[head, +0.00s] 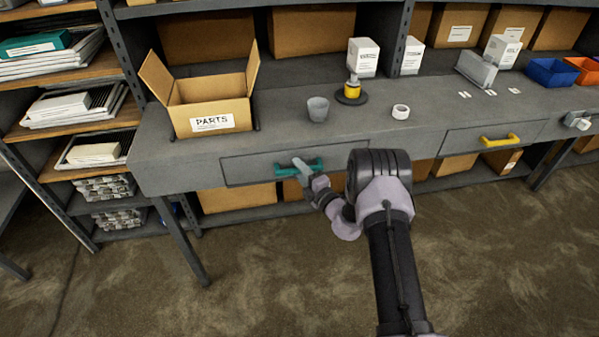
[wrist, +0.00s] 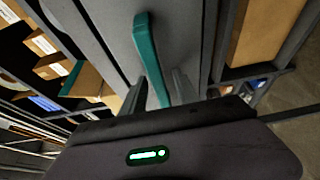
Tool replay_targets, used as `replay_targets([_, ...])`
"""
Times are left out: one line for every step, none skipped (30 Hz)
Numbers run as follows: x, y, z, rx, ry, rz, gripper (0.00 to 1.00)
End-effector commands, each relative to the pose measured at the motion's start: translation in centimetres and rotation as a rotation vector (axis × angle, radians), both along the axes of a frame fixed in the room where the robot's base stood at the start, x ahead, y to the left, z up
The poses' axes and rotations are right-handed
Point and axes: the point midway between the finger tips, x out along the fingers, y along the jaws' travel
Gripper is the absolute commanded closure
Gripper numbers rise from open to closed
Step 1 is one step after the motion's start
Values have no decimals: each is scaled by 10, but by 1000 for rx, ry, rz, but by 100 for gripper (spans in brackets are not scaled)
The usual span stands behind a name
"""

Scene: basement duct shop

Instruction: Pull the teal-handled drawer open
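The teal handle (head: 287,171) is on the front of a grey drawer (head: 242,170) under the bench top. The drawer front looks flush with the bench, so the drawer is closed. My gripper (head: 304,168) is at the handle and hides part of it. In the wrist view the teal handle (wrist: 150,50) runs between the two fingers of my gripper (wrist: 159,85), with a gap visible on each side. The fingers look open around the handle, and its lower end is hidden behind my gripper body.
A second drawer with a yellow handle (head: 501,140) is to the right. On the bench stand an open PARTS box (head: 208,105), a grey cup (head: 318,109), a yellow item (head: 352,88) and a tape roll (head: 401,112). The floor (head: 270,270) before the bench is clear.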

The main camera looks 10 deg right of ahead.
Motion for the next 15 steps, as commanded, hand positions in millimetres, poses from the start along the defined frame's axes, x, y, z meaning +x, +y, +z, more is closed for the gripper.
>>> replay_targets([0, 0, 0, 0, 0, 0, 64])
replay_targets([0, 0, 0, 0, 0, 0, 64])
replay_targets([0, 0, 0, 0, 0, 0, 64])
replay_targets([0, 0, 0, 0, 0, 0, 64])
replay_targets([0, 0, 0, -1, 0, 0, 66])
replay_targets([0, 0, 0, -1, 0, 0, 73])
replay_targets([0, 0, 0, -1, 0, 0, 79])
replay_targets([0, 0, 0, -1, 0, 0, 85])
replay_targets([0, 0, 0, -1, 0, 0, 93])
replay_targets([0, 0, 0, -1, 0, 0, 99])
replay_targets([0, 0, 0, -1, 0, 0, 100])
replay_targets([0, 0, 0, -1, 0, 0, 100])
replay_targets([0, 0, 0, -1, 0, 0, 100])
replay_targets([0, 0, 0, -1, -1, 0, 100])
replay_targets([0, 0, 0, -1, -1, 0, 100])
